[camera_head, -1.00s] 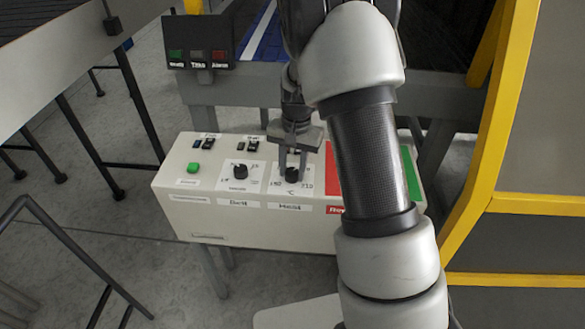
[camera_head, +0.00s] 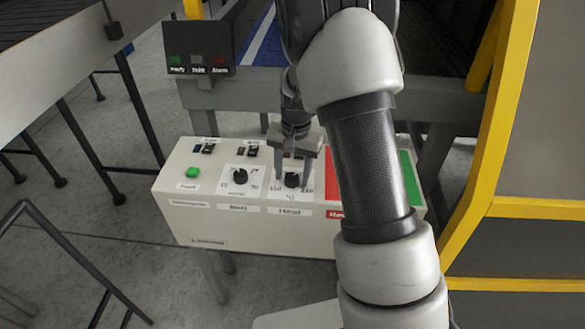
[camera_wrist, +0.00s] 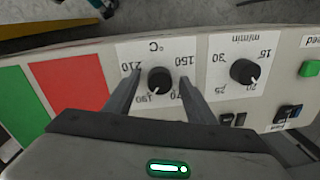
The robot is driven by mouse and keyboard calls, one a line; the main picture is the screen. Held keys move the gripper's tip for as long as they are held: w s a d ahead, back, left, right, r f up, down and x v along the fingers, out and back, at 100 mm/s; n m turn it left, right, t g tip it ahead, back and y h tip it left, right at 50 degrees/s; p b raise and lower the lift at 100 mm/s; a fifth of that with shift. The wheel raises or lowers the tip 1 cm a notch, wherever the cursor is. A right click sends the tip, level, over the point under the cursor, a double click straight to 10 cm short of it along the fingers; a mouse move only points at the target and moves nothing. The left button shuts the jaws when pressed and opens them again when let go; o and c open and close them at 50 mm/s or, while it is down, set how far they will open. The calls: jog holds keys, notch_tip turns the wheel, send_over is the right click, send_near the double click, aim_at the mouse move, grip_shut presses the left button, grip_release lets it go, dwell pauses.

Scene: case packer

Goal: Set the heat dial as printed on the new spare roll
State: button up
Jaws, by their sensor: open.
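The heat dial (camera_head: 292,180) is a black round knob on a white plate on the cream control box, above the label "Heat". In the wrist view the heat dial (camera_wrist: 159,80) sits among 150, 170, 190 and 210 under a °C mark, all upside down. Its white mark appears to point toward 190. My gripper (camera_head: 294,174) is open over the box, with one finger on each side of the dial. In the wrist view my gripper (camera_wrist: 160,76) shows gaps between both fingers and the knob. No spare roll is in view.
The belt dial (camera_head: 240,177) and a green button (camera_head: 193,172) lie left of the heat dial. Small black switches (camera_head: 208,149) line the back. Red (camera_head: 335,172) and green (camera_head: 411,178) panels lie to the right. A yellow frame (camera_head: 500,140) stands at far right.

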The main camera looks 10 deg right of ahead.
aim_at(295, 178)
notch_tip(295, 178, up, 17)
jog(key=shift+s+d+r+p, duration=0.2)
jog(key=shift+s+d+p, duration=0.05)
jog(key=shift+d+p, duration=0.15)
jog(key=s+r+n+t+p, duration=0.2)
jog(key=s+r+n+t, duration=0.1)
jog(key=s+r, duration=0.9)
jog(key=s+n+t+p, duration=0.1)
jog(key=s+n+t, duration=0.1)
jog(key=s, duration=1)
jog(key=shift+s+a+n+h, duration=0.3)
jog(key=shift+s+a+n, duration=0.1)
jog(key=shift+n, duration=0.3)
